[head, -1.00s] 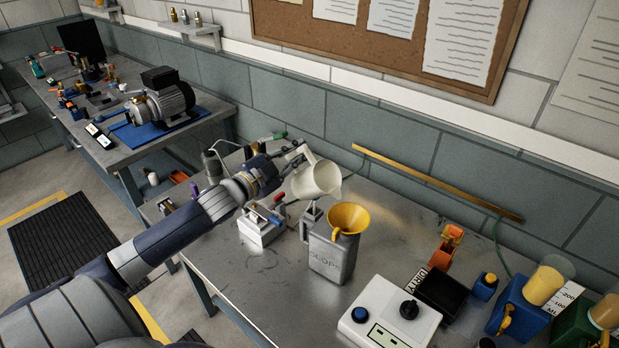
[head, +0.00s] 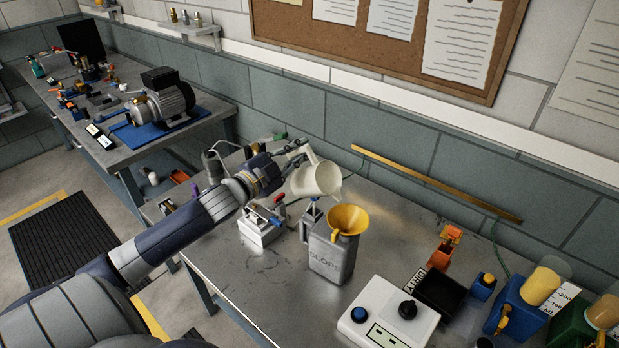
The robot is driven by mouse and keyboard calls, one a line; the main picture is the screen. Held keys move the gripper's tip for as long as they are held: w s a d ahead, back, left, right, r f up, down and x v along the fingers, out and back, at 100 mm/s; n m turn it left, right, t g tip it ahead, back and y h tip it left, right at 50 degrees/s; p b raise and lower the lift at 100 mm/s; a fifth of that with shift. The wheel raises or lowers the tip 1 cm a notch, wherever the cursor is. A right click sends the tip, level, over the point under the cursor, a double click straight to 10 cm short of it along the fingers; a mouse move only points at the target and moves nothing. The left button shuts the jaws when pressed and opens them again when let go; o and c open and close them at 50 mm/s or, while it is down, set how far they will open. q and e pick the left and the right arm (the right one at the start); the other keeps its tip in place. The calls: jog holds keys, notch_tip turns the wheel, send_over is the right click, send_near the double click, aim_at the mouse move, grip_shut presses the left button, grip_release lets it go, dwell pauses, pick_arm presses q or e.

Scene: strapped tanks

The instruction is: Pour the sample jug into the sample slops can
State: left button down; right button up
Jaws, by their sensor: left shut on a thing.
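The white sample jug (head: 318,179) is held in the air, tilted with its mouth toward the right, above and slightly behind the slops can. My left gripper (head: 296,158) is shut on the jug at its handle side; the fingers are partly hidden. The grey slops can (head: 330,262), marked SLOPS, stands upright on the metal bench. A yellow funnel (head: 349,219) sits in its top. The jug's lip is above the funnel and apart from it. I cannot make out any liquid leaving the jug. My right gripper is not in view.
The metal bench (head: 225,265) has free room left of the can. A small grey device (head: 262,229) stands left of the can. A white control box (head: 388,318), an orange holder (head: 444,247) and a blue container (head: 520,305) stand to the right. A brass rod (head: 430,180) lies along the wall.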

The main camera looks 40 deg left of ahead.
pick_arm(q)
jog(key=shift+r, duration=0.15)
dwell(0.3)
jog(key=shift+d+r+m+p, duration=0.3)
jog(key=shift+r+m+p, duration=0.1)
jog(key=shift+r+p, duration=0.15)
jog(key=shift+d, duration=0.1)
dwell(2.1)
dwell(0.7)
jog(key=shift+s+d+r+m+p, duration=0.15)
jog(key=shift+d+r+m+p, duration=0.3)
jog(key=shift+r+m+p, duration=0.2)
jog(key=shift+f, duration=0.1)
dwell(3.2)
